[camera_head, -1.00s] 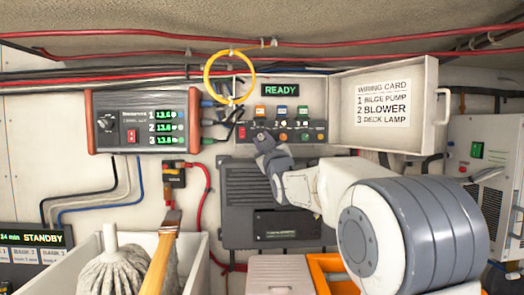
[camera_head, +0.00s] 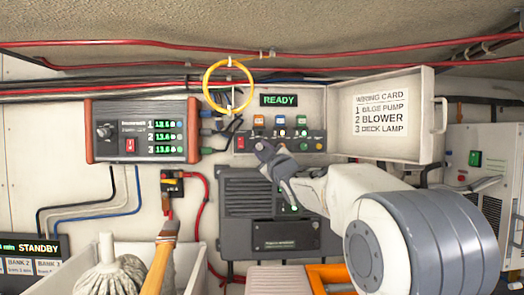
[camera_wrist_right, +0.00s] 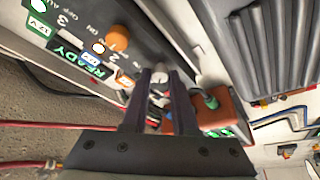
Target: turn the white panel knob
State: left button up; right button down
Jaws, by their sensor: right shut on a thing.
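The switch panel (camera_head: 240,144) is on the back wall, under the green READY display. My right gripper (camera_head: 262,148) reaches its lower left part from the right and covers the spot it holds. In the right wrist view, a small white knob (camera_wrist_right: 157,76) sits between the fingertips of my right gripper (camera_wrist_right: 158,85), which is shut on it. The panel shows tilted there, with an orange knob (camera_wrist_right: 118,38) close to the white one. The white knob's pointer direction is too small to tell. My left gripper is not in view.
A yellow ring (camera_head: 228,85) hangs above the panel's left side. The open lid with a wiring card (camera_head: 382,113) stands at right. A display box (camera_head: 143,130) is at left. Below are a dark grey unit (camera_head: 240,190) and a white bin (camera_head: 200,262) with a mop.

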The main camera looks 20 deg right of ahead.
jog(key=c, duration=0.7)
grip_release()
jog(key=b+v, duration=0.4)
jog(key=v, duration=0.6)
jog(key=shift+s+f+b, duration=0.1)
jog(key=shift+s+b, duration=0.1)
jog(key=shift+b, duration=0.15)
